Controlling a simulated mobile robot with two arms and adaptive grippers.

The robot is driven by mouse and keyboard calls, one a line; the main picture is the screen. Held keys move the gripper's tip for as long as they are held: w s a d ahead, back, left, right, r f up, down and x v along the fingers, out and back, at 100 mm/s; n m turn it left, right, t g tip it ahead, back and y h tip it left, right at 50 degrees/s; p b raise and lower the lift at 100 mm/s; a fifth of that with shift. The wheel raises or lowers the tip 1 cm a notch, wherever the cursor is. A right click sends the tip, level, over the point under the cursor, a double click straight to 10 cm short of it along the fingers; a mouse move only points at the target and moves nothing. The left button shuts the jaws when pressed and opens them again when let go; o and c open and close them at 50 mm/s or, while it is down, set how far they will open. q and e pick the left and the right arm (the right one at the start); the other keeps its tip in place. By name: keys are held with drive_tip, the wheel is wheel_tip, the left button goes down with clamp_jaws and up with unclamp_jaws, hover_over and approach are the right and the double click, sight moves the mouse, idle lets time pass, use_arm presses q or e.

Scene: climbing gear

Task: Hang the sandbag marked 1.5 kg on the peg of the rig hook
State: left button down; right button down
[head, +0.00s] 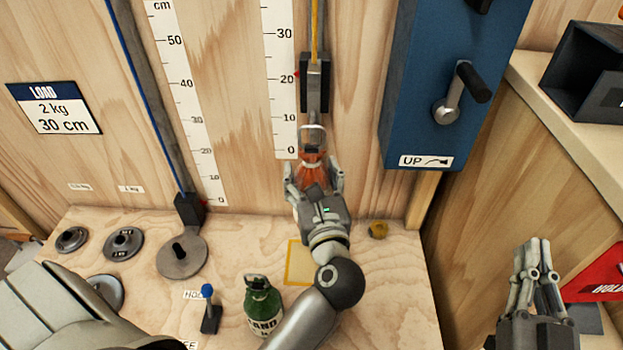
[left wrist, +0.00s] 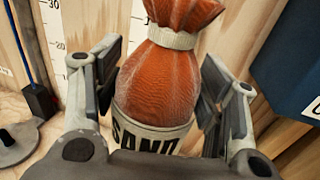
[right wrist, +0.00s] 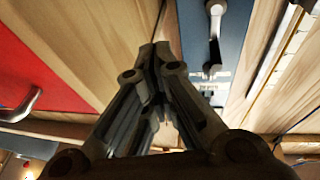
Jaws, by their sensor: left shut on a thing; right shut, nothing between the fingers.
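My left gripper (head: 315,172) is shut on an orange sandbag (head: 313,168), holding it upright above the bench against the wooden back panel. The left wrist view shows the orange bag (left wrist: 172,80) between both fingers (left wrist: 158,85), with a tied neck and a pale band reading SAND; its weight figure is hidden. The rig hook (head: 314,85), a dark block on a yellow strap, hangs just above the bag. Its metal lower part (head: 313,135) meets the bag's top in the picture; I cannot tell whether the bag is on the peg. My right gripper (head: 540,255) is shut and empty at the right.
A green sandbag (head: 262,305) stands on the bench beside a blue-tipped lever (head: 208,310). Metal discs (head: 123,243) lie at the left. A yellow-outlined square (head: 299,263) and a small yellow object (head: 378,230) are near my left arm. A blue crank box (head: 425,110) stands right of the hook.

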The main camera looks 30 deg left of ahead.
use_arm(q)
drive_tip(key=shift+w+a+r, duration=0.15)
drive_tip(key=shift+w+a, duration=0.05)
drive_tip(key=shift+w, duration=0.2)
drive_tip(key=shift+w+a+r, duration=0.1)
drive_tip(key=shift+w+a, duration=0.1)
drive_tip(key=shift+w, duration=0.2)
drive_tip(key=shift+w+a+f, duration=0.1)
drive_tip(key=shift+w+a, duration=0.1)
drive_tip(key=shift+w, duration=0.25)
drive_tip(key=shift+w+a+f, duration=0.1)
drive_tip(key=shift+w+a, duration=0.1)
drive_tip(key=shift+w, duration=0.2)
drive_tip(key=shift+w+a+f, duration=0.2)
drive_tip(key=shift+w+f, duration=0.1)
drive_tip(key=shift+w, duration=0.15)
use_arm(e)
drive_tip(key=shift+s+a+r+t+y, duration=0.15)
drive_tip(key=shift+r+t, duration=0.1)
drive_tip(key=shift+r, duration=0.2)
drive_tip(key=shift+s+d+r+t+y, duration=0.15)
drive_tip(key=shift+r+t, duration=0.1)
drive_tip(key=shift+r, duration=0.15)
drive_tip(key=shift+w+a+r, duration=0.1)
use_arm(q)
drive_tip(key=c, duration=0.8)
unclamp_jaws()
drive_tip(key=o, duration=0.5)
drive_tip(key=shift+o, duration=0.4)
drive_tip(key=shift+f, duration=0.15)
